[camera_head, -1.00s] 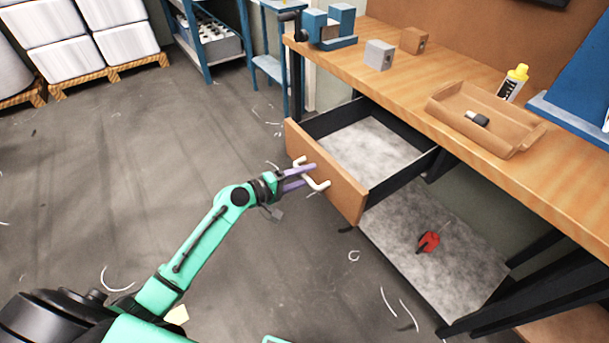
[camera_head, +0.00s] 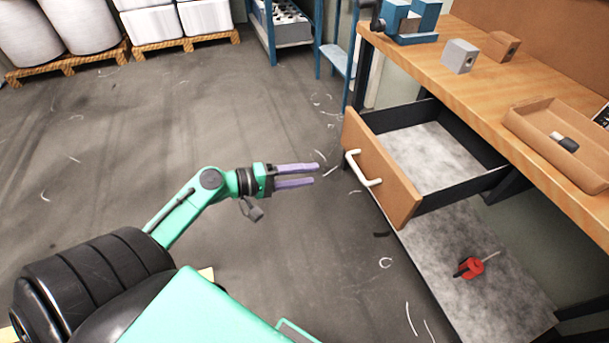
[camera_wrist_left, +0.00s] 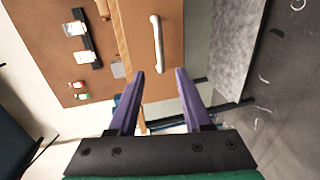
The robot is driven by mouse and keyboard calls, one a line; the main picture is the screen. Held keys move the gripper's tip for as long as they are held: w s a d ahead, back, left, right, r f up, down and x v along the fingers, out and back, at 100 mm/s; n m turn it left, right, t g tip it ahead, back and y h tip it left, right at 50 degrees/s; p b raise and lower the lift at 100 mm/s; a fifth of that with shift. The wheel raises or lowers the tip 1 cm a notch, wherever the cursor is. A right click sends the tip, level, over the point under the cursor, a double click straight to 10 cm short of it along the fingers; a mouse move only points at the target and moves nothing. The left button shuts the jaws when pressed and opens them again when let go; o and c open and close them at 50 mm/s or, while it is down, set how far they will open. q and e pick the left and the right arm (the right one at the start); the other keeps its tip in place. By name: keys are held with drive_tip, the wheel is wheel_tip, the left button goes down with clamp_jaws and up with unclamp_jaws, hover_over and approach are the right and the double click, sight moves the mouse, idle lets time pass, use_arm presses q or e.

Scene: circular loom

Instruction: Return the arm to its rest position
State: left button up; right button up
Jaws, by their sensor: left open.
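My left gripper (camera_head: 297,175) is open and empty, with its two purple fingers apart. It hangs over the floor to the left of the open drawer (camera_head: 381,168), clear of it. The drawer's white handle (camera_head: 363,168) is a short gap beyond the fingertips. In the left wrist view, the open fingers (camera_wrist_left: 159,88) point toward the wooden drawer front, and the white handle (camera_wrist_left: 157,45) shows ahead between them, not touched. The drawer stands pulled out and looks empty inside. My right gripper is in neither view.
The workbench (camera_head: 474,88) bears a brown tray (camera_head: 520,122) with a small dark-and-white item, a grey block (camera_head: 460,56), a brown block (camera_head: 499,45) and a blue vise (camera_head: 410,20). A red object (camera_head: 470,267) lies on the lower shelf (camera_head: 440,240). Open floor lies left of the bench.

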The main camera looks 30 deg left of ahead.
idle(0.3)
use_arm(q)
drive_tip(key=s+a+f+g+y+p, duration=0.1)
drive_tip(key=s+a+f+y, duration=0.25)
drive_tip(key=f, duration=0.55)
drive_tip(key=s+a+f+g+y+p, duration=0.1)
drive_tip(key=s+a+f+g+y, duration=0.2)
drive_tip(key=f, duration=0.7)
drive_tip(key=s+a+f+y+p, duration=0.25)
drive_tip(key=a+f, duration=0.25)
drive_tip(key=f, duration=0.4)
drive_tip(key=s+d+f+m+g, duration=0.2)
drive_tip(key=s+d+f+m, duration=0.1)
drive_tip(key=s, duration=0.4)
drive_tip(key=s+d+f+m+g+p, duration=0.1)
drive_tip(key=s+d+f+m+g, duration=0.1)
drive_tip(key=s+f+m, duration=0.3)
drive_tip(key=s+d+f+m+g+y+p, duration=0.1)
drive_tip(key=s+d+f+m+g, duration=0.2)
drive_tip(key=s, duration=0.8)
wheel_tip(320, 180, down, 3)
drive_tip(key=shift+s+d+r+m, duration=0.2)
drive_tip(key=shift+d+m, duration=0.2)
drive_tip(key=shift+m, duration=0.4)
